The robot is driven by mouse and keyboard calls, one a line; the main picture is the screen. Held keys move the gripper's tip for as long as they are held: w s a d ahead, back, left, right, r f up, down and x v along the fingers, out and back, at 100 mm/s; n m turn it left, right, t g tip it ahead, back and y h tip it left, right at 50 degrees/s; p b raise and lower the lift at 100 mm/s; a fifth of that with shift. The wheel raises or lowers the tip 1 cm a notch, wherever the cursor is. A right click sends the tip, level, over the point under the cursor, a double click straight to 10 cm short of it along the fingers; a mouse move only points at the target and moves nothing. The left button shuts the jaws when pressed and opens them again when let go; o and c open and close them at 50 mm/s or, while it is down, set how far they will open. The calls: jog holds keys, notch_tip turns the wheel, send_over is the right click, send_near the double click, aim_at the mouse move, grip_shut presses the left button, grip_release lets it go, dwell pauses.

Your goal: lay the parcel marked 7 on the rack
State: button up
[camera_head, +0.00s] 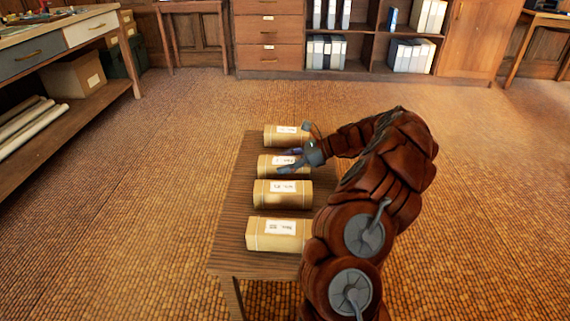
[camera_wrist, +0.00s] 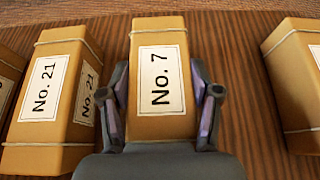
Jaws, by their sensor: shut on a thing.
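The parcel marked No. 7 (camera_wrist: 160,80) is a tan box with a white label and string, upright in the middle of the wrist view. In the head view it is the second parcel from the back (camera_head: 267,169) on a small wooden table (camera_head: 234,200). My gripper (camera_head: 291,160) is shut on it, with one finger along each long side. I cannot tell whether it is resting on the table or slightly raised. I cannot tell which furniture, if any, is the rack.
The No. 21 parcel (camera_wrist: 45,95) is close on the left in the wrist view, and another parcel (camera_wrist: 290,80) is on the right. A parcel stands at the table's front (camera_head: 262,242). Shelves with binders (camera_head: 345,50) stand at the back. The floor around is clear.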

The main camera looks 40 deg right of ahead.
jog(key=o, duration=1.5)
jog(key=shift+f, duration=0.1)
jog(key=shift+o, duration=0.2)
jog(key=shift+s+d+r, duration=0.15)
jog(key=shift+d+r, duration=0.05)
jog(key=shift+r, duration=0.1)
jog(key=p+v, duration=0.5)
jog(key=v, duration=0.6)
jog(key=shift+s+d, duration=0.15)
jog(key=shift+s, duration=0.05)
